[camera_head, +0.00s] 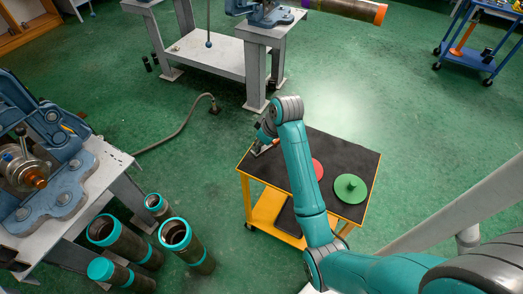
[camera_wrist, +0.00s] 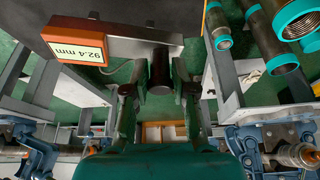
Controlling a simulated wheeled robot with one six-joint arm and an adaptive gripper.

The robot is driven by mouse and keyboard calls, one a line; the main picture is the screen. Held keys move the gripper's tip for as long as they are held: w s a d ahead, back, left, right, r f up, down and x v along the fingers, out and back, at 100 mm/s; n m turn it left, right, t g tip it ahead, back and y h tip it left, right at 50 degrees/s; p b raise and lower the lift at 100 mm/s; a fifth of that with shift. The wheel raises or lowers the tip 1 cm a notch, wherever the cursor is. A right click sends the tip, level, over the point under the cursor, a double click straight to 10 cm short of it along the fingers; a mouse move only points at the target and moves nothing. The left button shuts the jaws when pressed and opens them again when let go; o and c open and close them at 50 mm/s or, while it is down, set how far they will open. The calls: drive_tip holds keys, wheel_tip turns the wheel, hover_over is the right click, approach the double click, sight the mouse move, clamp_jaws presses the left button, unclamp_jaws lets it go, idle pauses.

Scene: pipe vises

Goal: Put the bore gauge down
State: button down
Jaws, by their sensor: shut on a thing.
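The bore gauge shows in the wrist view as a grey bar (camera_wrist: 140,46) with a dark round handle and an orange display box reading 92.4 mm. My gripper (camera_wrist: 160,88) is shut on the handle, one finger on each side. In the head view my gripper (camera_head: 264,137) is at the left corner of the yellow cart, with part of the bore gauge (camera_head: 261,149) showing below it. The cart has a black top (camera_head: 335,153). I cannot tell whether the gauge touches this top.
A green disc with a knob (camera_head: 351,188) and a red disc (camera_head: 317,170), partly behind my arm, lie on the cart top. Several teal-ended pipes (camera_head: 180,240) stand on the floor left of the cart. A vise bench (camera_head: 95,185) is at far left.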

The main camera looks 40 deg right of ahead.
sight(261, 150)
drive_tip(key=shift+a+f, duration=0.1)
drive_tip(key=shift+f, duration=1.85)
drive_tip(key=shift+f, duration=0.1)
drive_tip(key=c, duration=0.9)
unclamp_jaws()
drive_tip(key=shift+c, duration=0.2)
